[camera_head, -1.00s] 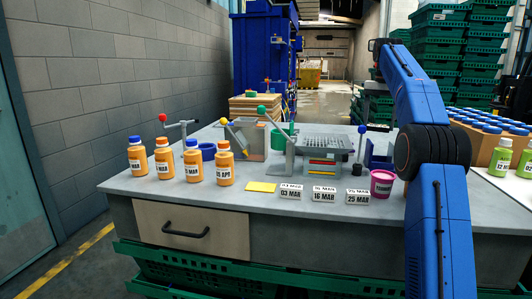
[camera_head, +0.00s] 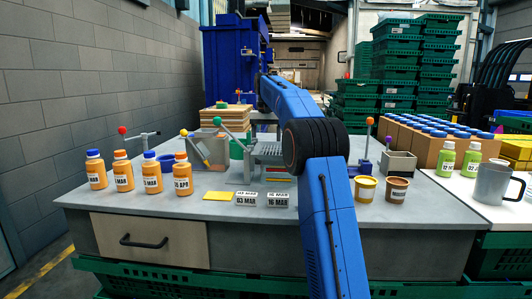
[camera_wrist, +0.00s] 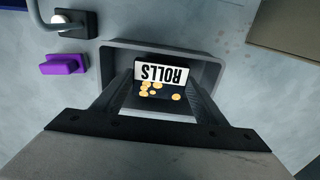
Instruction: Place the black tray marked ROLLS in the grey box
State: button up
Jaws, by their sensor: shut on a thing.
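The black tray (camera_wrist: 154,92) marked ROLLS shows in the wrist view, with a white label that reads upside down and several small golden rolls. My gripper (camera_wrist: 163,88) is shut on it, one finger at each side. The tray is over or inside the open grey box (camera_wrist: 125,52); I cannot tell whether it touches the bottom. In the head view my forearm reaches toward the back and my gripper is hidden. A grey box (camera_head: 400,164) stands there at the table's right side, beside a purple-knobbed post; I cannot tell for sure whether it is the same box.
A purple piece (camera_wrist: 62,64) and a black and white fitting (camera_wrist: 75,24) lie left of the box in the wrist view. In the head view, a yellow cup (camera_head: 365,190) and a brown cup (camera_head: 397,190) stand right of my arm. Orange bottles (camera_head: 152,172) stand left.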

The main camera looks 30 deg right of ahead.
jog(key=shift+d+f, duration=0.15)
jog(key=shift+f, duration=0.85)
jog(key=shift+f, duration=0.15)
jog(key=o, duration=1.2)
jog(key=r, duration=1.2)
jog(key=shift+s+r, duration=0.15)
jog(key=shift+s, duration=0.05)
